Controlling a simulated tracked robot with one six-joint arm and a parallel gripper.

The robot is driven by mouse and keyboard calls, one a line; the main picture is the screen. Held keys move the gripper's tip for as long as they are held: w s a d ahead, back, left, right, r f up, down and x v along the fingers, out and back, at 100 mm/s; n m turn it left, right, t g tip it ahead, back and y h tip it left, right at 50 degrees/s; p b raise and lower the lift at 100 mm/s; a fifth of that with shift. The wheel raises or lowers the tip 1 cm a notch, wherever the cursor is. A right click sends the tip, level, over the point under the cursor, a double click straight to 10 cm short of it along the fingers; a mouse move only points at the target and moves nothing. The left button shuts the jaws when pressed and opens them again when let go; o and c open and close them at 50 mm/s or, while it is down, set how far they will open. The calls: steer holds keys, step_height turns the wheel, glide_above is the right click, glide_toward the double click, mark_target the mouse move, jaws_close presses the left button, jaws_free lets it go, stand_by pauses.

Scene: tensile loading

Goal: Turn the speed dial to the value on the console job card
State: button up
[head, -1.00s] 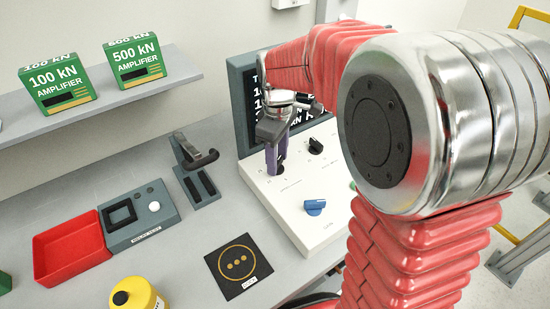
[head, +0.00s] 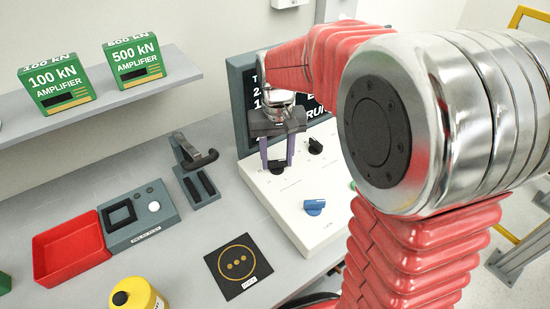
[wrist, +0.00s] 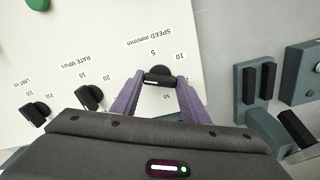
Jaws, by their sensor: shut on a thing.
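The speed dial (wrist: 160,74) is a black knob on the sloped white console panel (wrist: 85,50). Its printed scale, "SPEED mm/min" with 5, 10 and 50 legible, is upside down in the wrist view. My gripper (wrist: 160,80) has its purple fingers on either side of the knob and is shut on it. In the head view my gripper (head: 277,163) points down at the dial (head: 278,168) near the panel's upper left. The dial's exact setting cannot be read. The dark console screen (head: 243,105) shows white text, mostly hidden behind my arm and gripper.
Two more black knobs (wrist: 90,96) (wrist: 35,114) sit beside the dial. A blue knob (head: 314,207) is lower on the panel. A lever fixture (head: 195,170), grey device (head: 140,216), red tray (head: 70,250), black mat (head: 226,279) and yellow weight (head: 138,297) stand to the left.

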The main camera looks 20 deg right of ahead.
steer(key=m, duration=0.6)
steer(key=shift+s+f, duration=0.15)
steer(key=shift+s, duration=0.05)
steer(key=m, duration=0.7)
stand_by(0.3)
steer(key=o, duration=1.1)
steer(key=shift+c, duration=0.2)
steer(key=shift+w, duration=0.1)
